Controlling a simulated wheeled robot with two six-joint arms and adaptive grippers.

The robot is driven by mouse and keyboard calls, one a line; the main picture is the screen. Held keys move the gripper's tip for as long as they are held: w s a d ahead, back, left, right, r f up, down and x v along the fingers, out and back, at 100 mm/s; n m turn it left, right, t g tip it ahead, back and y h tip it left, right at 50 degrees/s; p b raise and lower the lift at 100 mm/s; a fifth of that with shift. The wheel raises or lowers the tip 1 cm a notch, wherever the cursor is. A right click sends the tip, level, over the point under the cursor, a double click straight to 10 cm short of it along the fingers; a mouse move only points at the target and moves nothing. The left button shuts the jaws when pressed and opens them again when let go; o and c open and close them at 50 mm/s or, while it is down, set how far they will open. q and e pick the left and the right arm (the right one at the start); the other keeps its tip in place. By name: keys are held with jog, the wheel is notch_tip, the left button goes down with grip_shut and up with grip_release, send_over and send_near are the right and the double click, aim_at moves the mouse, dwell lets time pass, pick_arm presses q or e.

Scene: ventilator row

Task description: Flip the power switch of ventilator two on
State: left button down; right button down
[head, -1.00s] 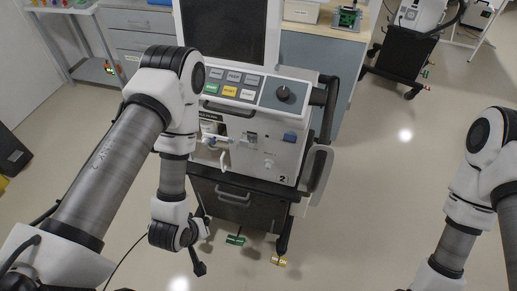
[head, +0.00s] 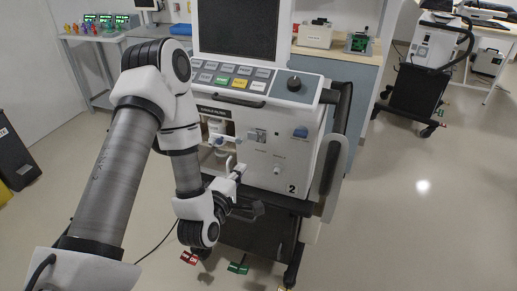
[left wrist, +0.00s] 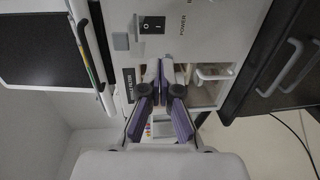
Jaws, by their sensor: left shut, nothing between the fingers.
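Ventilator two (head: 292,187), a white machine marked 2, stands on a dark cart. Its power switch (head: 257,136) is on the front panel; in the left wrist view it is a black rocker (left wrist: 152,25) beside the word POWER. My left gripper (head: 240,170) is in front of the panel, below and left of the switch in the head view. In the left wrist view its fingers (left wrist: 166,68) are shut and empty, and the switch lies beyond their tips, slightly left. They look apart from it. My right gripper is out of view.
A dial and coloured buttons (head: 234,82) sit above the switch. A handle rail (head: 337,140) runs down the machine's right side. Another ventilator cart (head: 417,95) stands at back right. The floor to the right is clear.

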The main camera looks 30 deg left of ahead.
pick_arm(q)
jog(key=b+x, duration=0.6)
jog(key=x, duration=0.8)
jog(key=shift+f, duration=0.1)
